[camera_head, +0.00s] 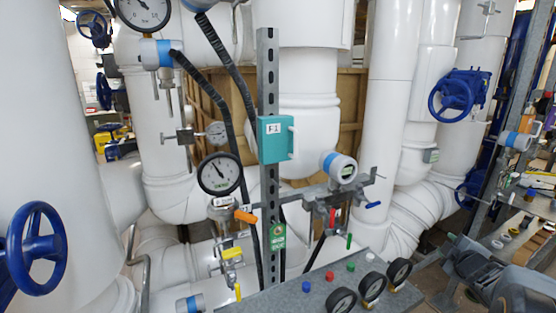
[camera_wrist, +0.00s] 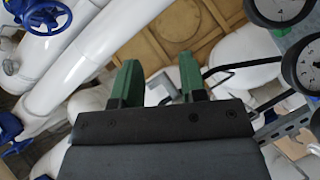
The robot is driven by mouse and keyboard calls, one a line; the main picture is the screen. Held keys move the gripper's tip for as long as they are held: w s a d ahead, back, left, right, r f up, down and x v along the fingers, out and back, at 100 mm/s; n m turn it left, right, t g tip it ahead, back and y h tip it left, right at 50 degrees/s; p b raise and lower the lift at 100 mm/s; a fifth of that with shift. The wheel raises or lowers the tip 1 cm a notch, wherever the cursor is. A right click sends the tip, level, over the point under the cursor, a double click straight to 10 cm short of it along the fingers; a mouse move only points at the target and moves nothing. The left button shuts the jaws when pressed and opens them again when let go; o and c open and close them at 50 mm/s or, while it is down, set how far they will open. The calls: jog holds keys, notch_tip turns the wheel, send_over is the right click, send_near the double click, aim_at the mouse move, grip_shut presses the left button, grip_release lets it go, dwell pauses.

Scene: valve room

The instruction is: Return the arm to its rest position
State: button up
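My gripper (camera_wrist: 158,82) shows in the wrist view with its two green fingers apart and nothing between them. It is open and empty. My grey arm (camera_head: 490,275) shows at the lower right of the head view, to the right of the grey panel and apart from it. Where the finger tips are in the head view is hard to make out.
A grey panel (camera_head: 270,296) with small coloured knobs and several gauges (camera_head: 372,286) lies left of my arm. A teal box (camera_head: 275,139) is on a metal post. Blue handwheels (camera_head: 452,95) and white pipes stand behind. A cluttered shelf (camera_head: 520,215) is at the right.

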jog(key=s+a+f+m+g+h+p, duration=0.15)
jog(key=s+a+f+m+g, duration=0.25)
jog(key=s+a+m+g, duration=0.6)
jog(key=s+a+r+y+p, duration=0.2)
jog(key=s+a, duration=0.1)
jog(key=a, duration=0.7)
jog(key=s+a+r+y+p, duration=0.2)
jog(key=s+a+y, duration=0.1)
jog(key=a, duration=0.7)
jog(key=shift+s+g+y, duration=0.3)
jog(key=shift+s+y, duration=0.05)
jog(key=shift+s, duration=0.2)
jog(key=shift+d, duration=0.15)
dwell(0.4)
